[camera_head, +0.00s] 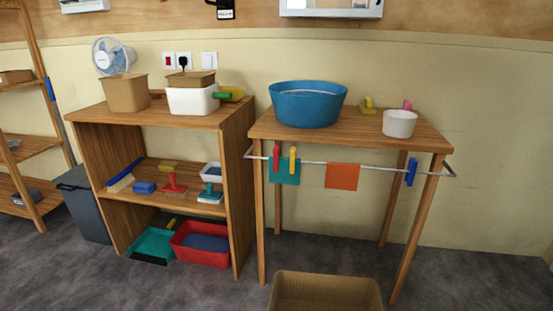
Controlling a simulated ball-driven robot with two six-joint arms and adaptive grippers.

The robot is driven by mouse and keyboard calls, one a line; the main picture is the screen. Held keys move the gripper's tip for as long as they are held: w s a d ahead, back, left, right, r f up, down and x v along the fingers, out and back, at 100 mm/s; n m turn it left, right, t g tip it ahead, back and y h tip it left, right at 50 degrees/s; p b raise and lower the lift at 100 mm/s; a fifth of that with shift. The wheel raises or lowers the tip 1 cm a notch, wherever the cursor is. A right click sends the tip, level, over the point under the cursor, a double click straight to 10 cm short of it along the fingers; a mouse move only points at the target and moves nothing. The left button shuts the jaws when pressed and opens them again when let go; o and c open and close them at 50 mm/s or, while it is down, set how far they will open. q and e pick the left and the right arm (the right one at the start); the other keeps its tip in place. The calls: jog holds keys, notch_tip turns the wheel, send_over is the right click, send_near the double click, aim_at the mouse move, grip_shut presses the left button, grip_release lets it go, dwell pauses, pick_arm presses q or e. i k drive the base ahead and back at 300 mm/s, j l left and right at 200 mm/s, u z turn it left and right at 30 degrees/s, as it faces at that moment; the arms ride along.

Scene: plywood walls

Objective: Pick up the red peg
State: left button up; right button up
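The red peg (276,158) is upright on the metal rail (314,162) along the front of the right-hand wooden table, near the rail's left end. It overlaps the top left of a teal cloth (284,177) hanging there. A yellow peg (292,160) is just to its right on the same cloth. A blue peg (411,172) is near the rail's right end. Neither of my grippers shows in the head view.
An orange cloth (342,176) hangs mid-rail. A blue tub (308,105) and a white pot (399,123) stand on the table (362,133). A wicker basket (324,292) is on the floor in front. A wooden shelf unit (239,190) stands close on the left.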

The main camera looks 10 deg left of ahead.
aim_at(276, 147)
jog(key=i+j+u, duration=0.25)
jog(key=i+j, duration=0.45)
jog(key=j, duration=0.15)
